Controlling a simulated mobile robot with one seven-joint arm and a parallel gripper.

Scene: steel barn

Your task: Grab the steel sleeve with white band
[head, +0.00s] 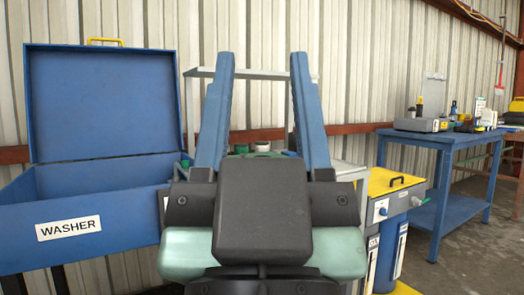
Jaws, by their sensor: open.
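My gripper (262,60) stands large in the middle of the head view. Its two blue fingers point up and are spread apart, with nothing between them. I cannot make out a steel sleeve with a white band. My gripper's dark body hides much of the grey rack (345,168) behind it. Small green items (262,147) show between the fingers, at the rack's level, but are too covered to name.
An open blue washer (120,220) with a raised lid stands at left. A yellow-topped unit (392,184) with blue cylinders (386,250) stands right of my gripper. A blue workbench (440,140) holding several small items is farther right. A corrugated wall closes the back.

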